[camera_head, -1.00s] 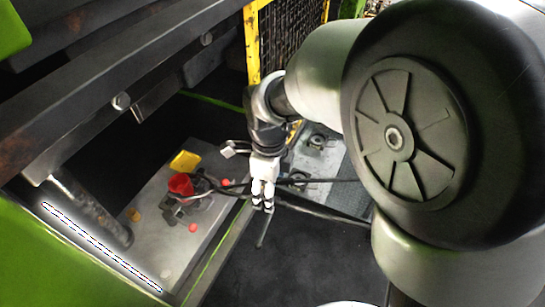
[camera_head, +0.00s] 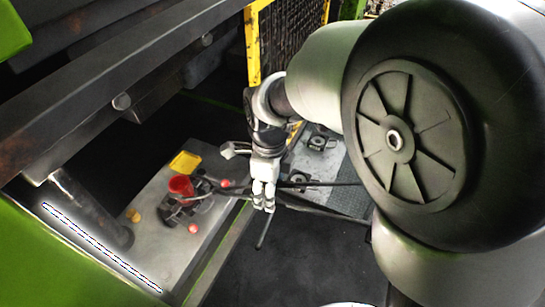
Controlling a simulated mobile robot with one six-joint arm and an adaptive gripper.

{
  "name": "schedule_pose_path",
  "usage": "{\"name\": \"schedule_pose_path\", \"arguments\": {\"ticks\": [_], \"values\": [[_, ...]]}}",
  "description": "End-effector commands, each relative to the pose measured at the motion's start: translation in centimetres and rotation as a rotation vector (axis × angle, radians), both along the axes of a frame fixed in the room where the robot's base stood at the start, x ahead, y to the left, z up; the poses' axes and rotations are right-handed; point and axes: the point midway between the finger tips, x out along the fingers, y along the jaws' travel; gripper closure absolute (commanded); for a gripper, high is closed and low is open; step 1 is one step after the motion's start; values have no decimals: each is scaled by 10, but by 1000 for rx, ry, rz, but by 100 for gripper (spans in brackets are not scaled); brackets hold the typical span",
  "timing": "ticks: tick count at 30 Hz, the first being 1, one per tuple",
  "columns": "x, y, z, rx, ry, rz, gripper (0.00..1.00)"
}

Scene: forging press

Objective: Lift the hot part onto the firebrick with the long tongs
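My gripper (camera_head: 264,205) points down, with its pale fingers close together around the dark bars of the long tongs (camera_head: 325,213). The exact grip is too small to make out clearly. The long tongs reach left toward the press table and right past my arm, their two thin bars spread apart. A red cup-like piece (camera_head: 181,185), probably the hot part, sits upright on dark fittings left of my gripper. Whether the tongs touch it is unclear. A yellow block (camera_head: 185,161) just behind it may be the firebrick.
The grey press table (camera_head: 165,255) lies under a heavy dark beam (camera_head: 120,75). A dark slanted cylinder (camera_head: 92,212) stands at its left. Small red knobs (camera_head: 193,228) sit near the cup. A yellow mesh guard (camera_head: 285,40) is behind. Dark floor (camera_head: 300,260) in front looks clear.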

Motion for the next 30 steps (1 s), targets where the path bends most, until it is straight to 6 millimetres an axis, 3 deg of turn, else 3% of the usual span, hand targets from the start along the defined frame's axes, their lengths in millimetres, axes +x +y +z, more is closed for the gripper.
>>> {"name": "schedule_pose_path", "arguments": {"ticks": [13, 30], "values": [[0, 0, 3, 1, -1, 0, 100], [1, 1, 24, 3, -5, -1, 100]]}}
